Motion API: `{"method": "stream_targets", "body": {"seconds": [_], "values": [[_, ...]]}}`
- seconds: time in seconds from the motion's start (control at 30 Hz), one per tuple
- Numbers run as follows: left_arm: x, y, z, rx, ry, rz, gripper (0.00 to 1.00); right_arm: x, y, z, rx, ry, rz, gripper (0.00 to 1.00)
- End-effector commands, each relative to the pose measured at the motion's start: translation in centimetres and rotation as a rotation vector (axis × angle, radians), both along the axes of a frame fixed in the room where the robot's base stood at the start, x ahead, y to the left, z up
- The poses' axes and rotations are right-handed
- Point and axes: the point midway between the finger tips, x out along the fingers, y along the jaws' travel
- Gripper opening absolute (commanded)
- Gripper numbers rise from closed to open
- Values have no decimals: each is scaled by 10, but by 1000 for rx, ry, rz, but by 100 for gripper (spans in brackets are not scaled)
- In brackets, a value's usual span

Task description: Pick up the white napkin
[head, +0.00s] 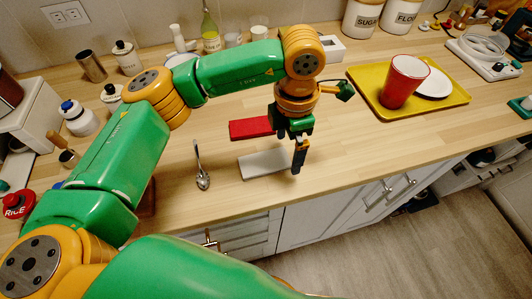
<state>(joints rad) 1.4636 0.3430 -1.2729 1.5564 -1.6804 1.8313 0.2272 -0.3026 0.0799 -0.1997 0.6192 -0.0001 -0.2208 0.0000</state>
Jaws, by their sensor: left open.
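The white napkin (262,164) lies flat on the wooden counter near its front edge, in the middle of the head view. My left gripper (299,163) points down at the right end of the napkin. It is open and holds nothing that I can see. Its fingers overlap the napkin's right end in the picture, and I cannot tell whether they touch it. A red folded napkin (250,128) lies just behind the white one, partly hidden by my left gripper. My right gripper is not in view.
A spoon (202,172) lies left of the white napkin. A yellow tray (447,102) with a red cup (403,82) and a white plate (435,84) stands to the right. Jars and bottles line the back wall. The counter right of the gripper is clear.

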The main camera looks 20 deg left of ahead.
Motion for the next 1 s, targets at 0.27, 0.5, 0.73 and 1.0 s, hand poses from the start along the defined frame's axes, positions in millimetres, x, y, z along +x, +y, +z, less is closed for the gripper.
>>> {"method": "stream_targets", "body": {"seconds": [0.27,0.5,0.73,1.0], "values": [[1,1,-25,-2,0,-1,100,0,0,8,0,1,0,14],[1,0,-25,-1,0,-1,62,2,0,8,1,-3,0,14],[1,0,-25,-1,0,-1,16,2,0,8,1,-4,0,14],[1,0,-20,-2,-1,0,16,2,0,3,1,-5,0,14]]}}
